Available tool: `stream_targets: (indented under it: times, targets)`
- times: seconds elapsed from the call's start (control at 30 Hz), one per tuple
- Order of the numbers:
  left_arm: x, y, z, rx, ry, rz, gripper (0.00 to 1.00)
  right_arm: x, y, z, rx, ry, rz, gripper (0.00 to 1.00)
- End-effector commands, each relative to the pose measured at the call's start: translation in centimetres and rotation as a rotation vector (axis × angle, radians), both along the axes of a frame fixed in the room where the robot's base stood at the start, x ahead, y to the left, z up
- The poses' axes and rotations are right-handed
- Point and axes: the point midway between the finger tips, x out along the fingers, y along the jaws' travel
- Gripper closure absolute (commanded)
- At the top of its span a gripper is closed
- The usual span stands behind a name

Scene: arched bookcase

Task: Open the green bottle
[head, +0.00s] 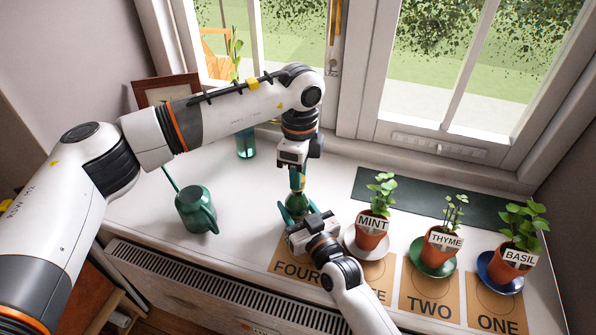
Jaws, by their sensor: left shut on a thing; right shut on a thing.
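The green bottle (296,203) stands upright on the white sill, left of the mint pot, partly hidden by both grippers. My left gripper (297,181) comes down from above and is shut on the bottle's top. The cap is hidden, so I cannot tell whether it is apart from the neck. My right gripper (298,218) comes from the front and is shut on the bottle's body, low down.
Mint (371,228), thyme (440,247) and basil (512,262) pots stand at right on saucers over numbered cards. A green watering can (195,209) stands at left. A teal vase (246,143) and picture frame (165,90) are behind my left arm. Windows close off the back.

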Motion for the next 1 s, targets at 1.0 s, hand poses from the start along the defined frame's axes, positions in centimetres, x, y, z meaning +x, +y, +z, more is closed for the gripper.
stream_targets:
  times: [1.0]
  targets:
    - [0.1,0.0,2.2,0.0,0.0,-0.001,1.0,0.0,0.0,0.0,0.0,0.001,0.0,1.0]
